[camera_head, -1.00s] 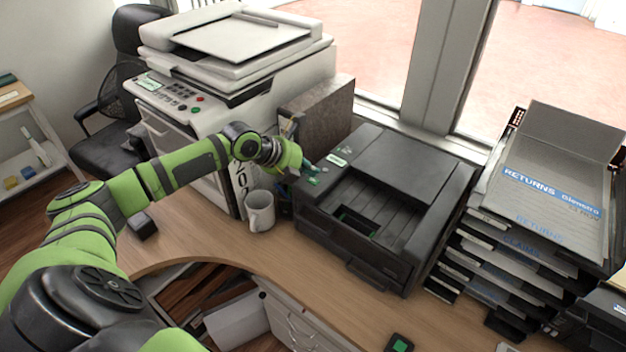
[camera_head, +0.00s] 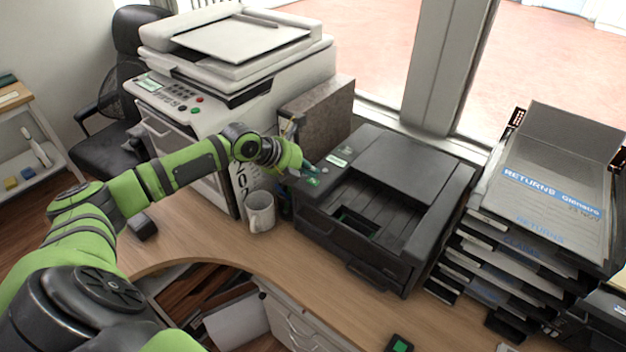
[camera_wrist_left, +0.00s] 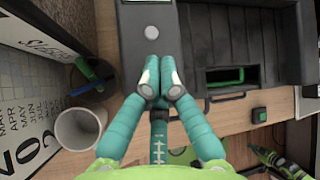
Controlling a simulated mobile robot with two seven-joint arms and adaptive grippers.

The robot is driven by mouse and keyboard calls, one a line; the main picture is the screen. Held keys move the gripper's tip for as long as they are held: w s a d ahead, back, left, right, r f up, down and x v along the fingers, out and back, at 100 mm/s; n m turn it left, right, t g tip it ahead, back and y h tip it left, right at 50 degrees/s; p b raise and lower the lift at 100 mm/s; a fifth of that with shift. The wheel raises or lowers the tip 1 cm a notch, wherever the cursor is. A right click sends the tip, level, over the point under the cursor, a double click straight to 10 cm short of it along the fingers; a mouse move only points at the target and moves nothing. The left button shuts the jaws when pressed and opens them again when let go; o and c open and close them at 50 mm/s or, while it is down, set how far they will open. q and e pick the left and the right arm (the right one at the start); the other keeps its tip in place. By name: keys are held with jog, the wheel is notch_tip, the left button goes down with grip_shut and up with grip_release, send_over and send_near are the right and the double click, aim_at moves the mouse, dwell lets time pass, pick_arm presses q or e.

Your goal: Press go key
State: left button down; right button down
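The black printer (camera_head: 405,165) on the counter has a control strip at its left front. It carries a small lit display (camera_head: 337,161), a round grey button (camera_wrist_left: 152,32) and a green key (camera_head: 313,182). I see no readable "go" label. My left gripper (camera_head: 308,167) is over this strip, fingertips close to the green key. In the left wrist view its two fingers (camera_wrist_left: 160,75) are together and empty, and they hide the strip below the grey button. I cannot tell whether they touch the key.
A white mug (camera_head: 260,211) stands left of the printer, below my left forearm. A copier (camera_head: 235,60) with red and green buttons is behind. Stacked trays (camera_head: 500,260) stand right. A small black box with a green top (camera_head: 401,345) lies on the counter front.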

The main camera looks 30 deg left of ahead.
aim_at(310, 182)
pick_arm(q)
jog(key=shift+f+b, duration=0.4)
jog(key=shift+f, duration=0.05)
jog(key=shift+f, duration=0.2)
jog(key=shift+r, duration=0.2)
dwell(0.3)
jog(key=shift+r+p, duration=0.3)
jog(key=shift+r, duration=0.15)
notch_tip(310, 182, up, 6)
jog(key=p, duration=0.4)
dwell(0.9)
